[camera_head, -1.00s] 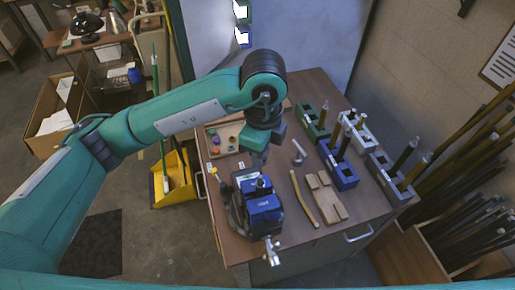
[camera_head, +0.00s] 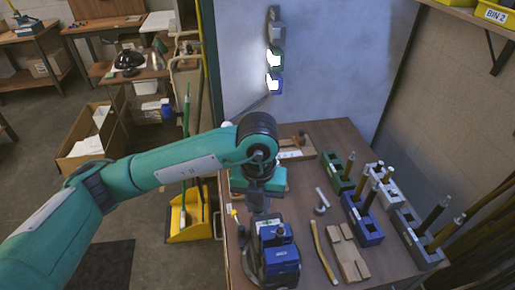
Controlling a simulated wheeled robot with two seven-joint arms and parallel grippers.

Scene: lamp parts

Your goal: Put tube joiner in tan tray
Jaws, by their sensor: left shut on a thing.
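My left gripper (camera_head: 260,205) points down above the table, just behind the blue clamp-like device. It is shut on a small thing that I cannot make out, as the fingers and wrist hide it. I cannot pick out the tube joiner for certain. The tan tray (camera_head: 304,152) lies at the back of the table; my left arm and wrist cover most of it, and only its right part shows. My right gripper is not in view.
A blue device (camera_head: 279,255) stands at the front left. A grey T-shaped piece (camera_head: 322,200), a yellowish strip (camera_head: 323,252) and a wooden piece (camera_head: 348,254) lie right of it. Green (camera_head: 341,178), blue (camera_head: 363,222), white (camera_head: 386,187) and grey (camera_head: 417,238) holders with rods stand at right.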

